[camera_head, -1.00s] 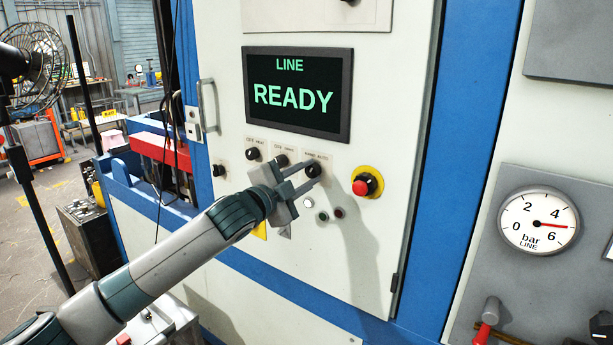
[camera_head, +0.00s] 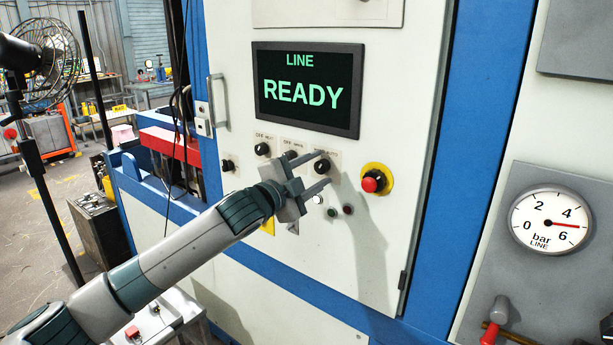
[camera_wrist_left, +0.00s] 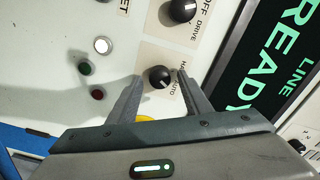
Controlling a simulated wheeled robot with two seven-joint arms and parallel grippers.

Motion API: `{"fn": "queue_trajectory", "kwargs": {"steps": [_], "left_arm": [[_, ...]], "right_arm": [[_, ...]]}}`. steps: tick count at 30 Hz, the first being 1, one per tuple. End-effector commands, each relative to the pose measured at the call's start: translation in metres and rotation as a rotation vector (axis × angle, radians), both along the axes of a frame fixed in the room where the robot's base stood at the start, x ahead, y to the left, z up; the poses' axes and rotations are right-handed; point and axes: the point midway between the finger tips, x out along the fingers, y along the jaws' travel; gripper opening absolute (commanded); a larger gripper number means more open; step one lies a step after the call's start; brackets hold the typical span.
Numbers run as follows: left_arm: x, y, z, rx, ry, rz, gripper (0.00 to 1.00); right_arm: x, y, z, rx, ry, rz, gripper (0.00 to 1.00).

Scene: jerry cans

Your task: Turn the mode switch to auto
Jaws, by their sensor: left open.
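The mode switch is a black round knob (camera_head: 321,166) under a label on the white cabinet door, below and right of the screen. I see a gap on each side of the knob in the wrist view (camera_wrist_left: 158,78). My right gripper is not in view.
Two similar knobs (camera_head: 262,149) are in the row to the left. A red emergency button (camera_head: 373,181) on a yellow ring is to the right. Small white, green and red round fittings (camera_head: 333,211) lie below. The screen (camera_head: 308,91) reads LINE READY.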

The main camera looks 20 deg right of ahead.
Motion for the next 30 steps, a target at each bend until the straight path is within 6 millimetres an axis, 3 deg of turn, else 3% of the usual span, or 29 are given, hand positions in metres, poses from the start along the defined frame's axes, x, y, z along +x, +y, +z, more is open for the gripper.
{"fn": "queue_trajectory", "kwargs": {"steps": [11, 25, 28, 30], "left_arm": [[-0.014, 0.019, -0.002, -0.001, -0.001, 0.000, 0.45], [-0.064, 0.084, -0.003, 0.000, -0.002, 0.000, 0.45], [-0.076, 0.098, -0.003, 0.001, -0.002, 0.000, 0.45], [-0.083, 0.107, -0.003, 0.001, -0.001, 0.000, 0.45]], "right_arm": [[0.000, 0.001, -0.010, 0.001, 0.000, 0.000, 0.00], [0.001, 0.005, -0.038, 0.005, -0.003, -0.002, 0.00], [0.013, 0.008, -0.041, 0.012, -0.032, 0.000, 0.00], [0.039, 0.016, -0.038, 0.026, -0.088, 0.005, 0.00]]}}
